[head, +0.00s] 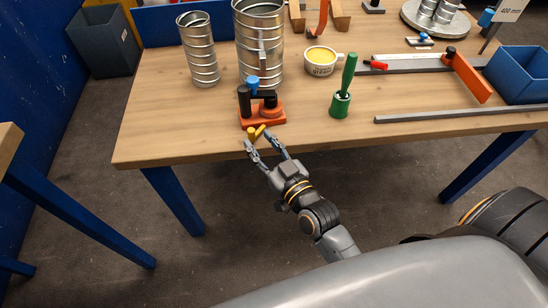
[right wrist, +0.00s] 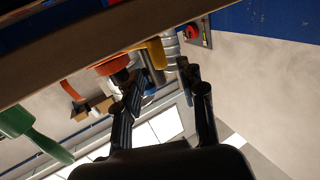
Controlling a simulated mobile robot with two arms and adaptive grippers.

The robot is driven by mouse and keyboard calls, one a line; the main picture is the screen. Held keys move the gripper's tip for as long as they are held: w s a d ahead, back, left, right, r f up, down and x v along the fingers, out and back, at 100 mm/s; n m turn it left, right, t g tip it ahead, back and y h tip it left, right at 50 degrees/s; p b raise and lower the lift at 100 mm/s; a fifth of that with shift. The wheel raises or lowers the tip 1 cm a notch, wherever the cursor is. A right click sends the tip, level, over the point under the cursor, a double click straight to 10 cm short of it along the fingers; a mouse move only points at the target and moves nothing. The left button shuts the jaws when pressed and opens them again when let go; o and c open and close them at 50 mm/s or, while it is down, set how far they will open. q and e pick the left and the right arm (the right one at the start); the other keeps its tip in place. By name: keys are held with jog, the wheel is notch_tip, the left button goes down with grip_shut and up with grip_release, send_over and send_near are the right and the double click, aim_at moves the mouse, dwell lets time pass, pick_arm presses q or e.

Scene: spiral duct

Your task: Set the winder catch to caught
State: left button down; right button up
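The winder (head: 263,114) has an orange base, a black post and a blue-topped black part, and stands at the table's front edge. A yellow lever (head: 257,131) sticks out from its front; I cannot tell whether this is the catch or how it is set. My right gripper (head: 257,142) is just in front of the table edge, its fingers spread at the yellow lever. In the right wrist view, the yellow lever (right wrist: 157,53) shows between and beyond the two fingertips (right wrist: 158,82), and the orange base (right wrist: 111,65) is to its left. Contact is unclear. My left gripper is out of view.
Two spiral ducts (head: 201,55) (head: 259,45) stand behind the winder. A metal bar (head: 455,114) lies along the front right, near a blue bin (head: 522,75). The front left table is clear.

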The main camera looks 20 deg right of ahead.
jog(key=s+d, duration=0.1)
jog(key=s, duration=0.6)
dwell(0.3)
